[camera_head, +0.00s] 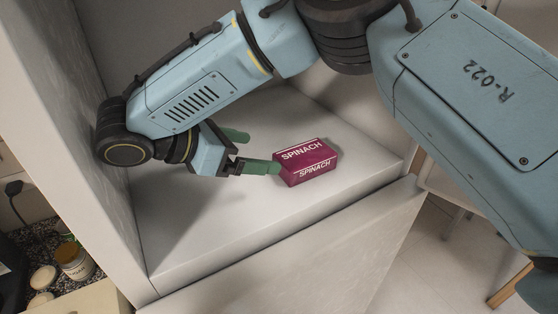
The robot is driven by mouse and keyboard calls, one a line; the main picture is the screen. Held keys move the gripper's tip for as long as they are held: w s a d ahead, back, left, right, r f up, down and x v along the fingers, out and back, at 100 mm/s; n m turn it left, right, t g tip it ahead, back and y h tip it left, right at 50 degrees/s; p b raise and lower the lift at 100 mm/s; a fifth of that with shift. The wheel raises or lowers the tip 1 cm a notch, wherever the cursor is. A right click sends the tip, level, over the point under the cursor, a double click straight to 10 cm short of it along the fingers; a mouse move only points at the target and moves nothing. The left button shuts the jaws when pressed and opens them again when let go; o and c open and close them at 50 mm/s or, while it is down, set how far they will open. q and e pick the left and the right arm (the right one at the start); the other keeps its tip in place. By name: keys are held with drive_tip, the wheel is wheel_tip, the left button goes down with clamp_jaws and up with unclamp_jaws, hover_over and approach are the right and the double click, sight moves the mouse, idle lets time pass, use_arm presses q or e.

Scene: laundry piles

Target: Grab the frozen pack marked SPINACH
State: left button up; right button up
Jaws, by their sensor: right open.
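The frozen pack marked SPINACH (306,162) is a dark magenta box with white lettering on its top and front side. It lies on the white floor of an open compartment, right of the middle. My right gripper (258,151) is open, with two green fingers pointing right toward the pack. The nearer finger's tip is at the pack's left end; I cannot tell whether it touches. The farther finger is behind and to the left, apart from the pack. Nothing is between the fingers. My left gripper is not in view.
The compartment floor (205,235) is otherwise bare. A pale side wall (75,110) bounds it on the left, and a raised front edge lies below. Jars (75,262) stand on a dark speckled counter at the lower left. A wooden leg shows at the lower right.

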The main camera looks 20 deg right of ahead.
sight(302, 154)
drive_tip(key=shift+w+d+f+m, duration=0.1)
drive_tip(key=shift+w+d+m, duration=0.05)
drive_tip(key=shift+w+m, duration=0.15)
drive_tip(key=p+x, duration=0.1)
drive_tip(key=x, duration=0.6)
drive_tip(key=shift+d+f, duration=0.1)
drive_tip(key=shift+d, duration=0.2)
drive_tip(key=x, duration=0.2)
drive_tip(key=p+x, duration=0.1)
drive_tip(key=x, duration=0.1)
drive_tip(key=shift+s+d, duration=0.2)
drive_tip(key=shift+d, duration=0.65)
drive_tip(key=shift+a, duration=0.1)
drive_tip(key=shift+w, duration=0.1)
drive_tip(key=c, duration=1.3)
drive_tip(key=shift+o, duration=0.2)
